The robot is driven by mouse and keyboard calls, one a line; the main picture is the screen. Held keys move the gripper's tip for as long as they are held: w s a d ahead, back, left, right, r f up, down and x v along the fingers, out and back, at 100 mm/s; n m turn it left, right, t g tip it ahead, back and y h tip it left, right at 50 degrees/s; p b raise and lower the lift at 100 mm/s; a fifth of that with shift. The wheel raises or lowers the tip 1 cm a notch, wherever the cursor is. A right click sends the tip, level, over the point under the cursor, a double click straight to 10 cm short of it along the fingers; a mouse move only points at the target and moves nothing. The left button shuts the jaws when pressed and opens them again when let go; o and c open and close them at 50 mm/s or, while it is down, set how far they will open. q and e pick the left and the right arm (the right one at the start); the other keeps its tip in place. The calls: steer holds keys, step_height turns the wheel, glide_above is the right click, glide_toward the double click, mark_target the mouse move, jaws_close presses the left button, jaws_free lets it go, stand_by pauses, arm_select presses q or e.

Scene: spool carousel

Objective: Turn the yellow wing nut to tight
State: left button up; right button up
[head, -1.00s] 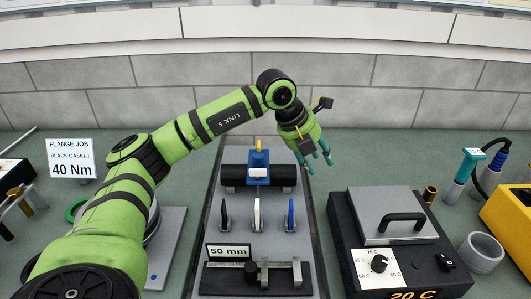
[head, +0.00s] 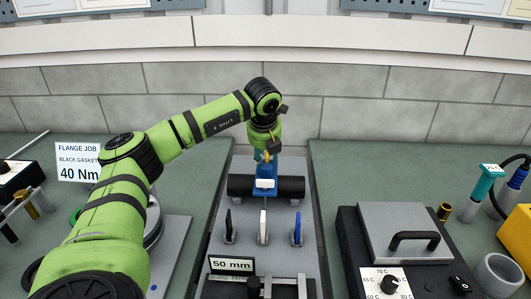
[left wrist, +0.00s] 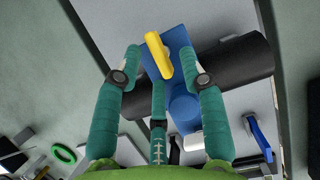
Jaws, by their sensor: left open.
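The yellow wing nut (left wrist: 158,57) sits on top of the blue clamp (left wrist: 185,55), seen from above in the left wrist view. In the head view the blue clamp (head: 265,176) stands around the black pipe (head: 291,187), and only a small part of the yellow wing nut (head: 267,156) shows in front of my left gripper (head: 264,155). In the left wrist view my left gripper (left wrist: 161,72) is open, its teal fingers spread on both sides of the wing nut with gaps between. I cannot tell whether any finger touches it. My right gripper is not in view.
Black, white and blue levers (head: 263,228) stand in a row in front of the pipe. A "50 mm" sign (head: 231,265) stands nearer. A hot plate box (head: 405,228) is at right, and a "40 Nm" sign (head: 78,162) at left.

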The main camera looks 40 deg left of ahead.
arm_select(q)
jaws_close()
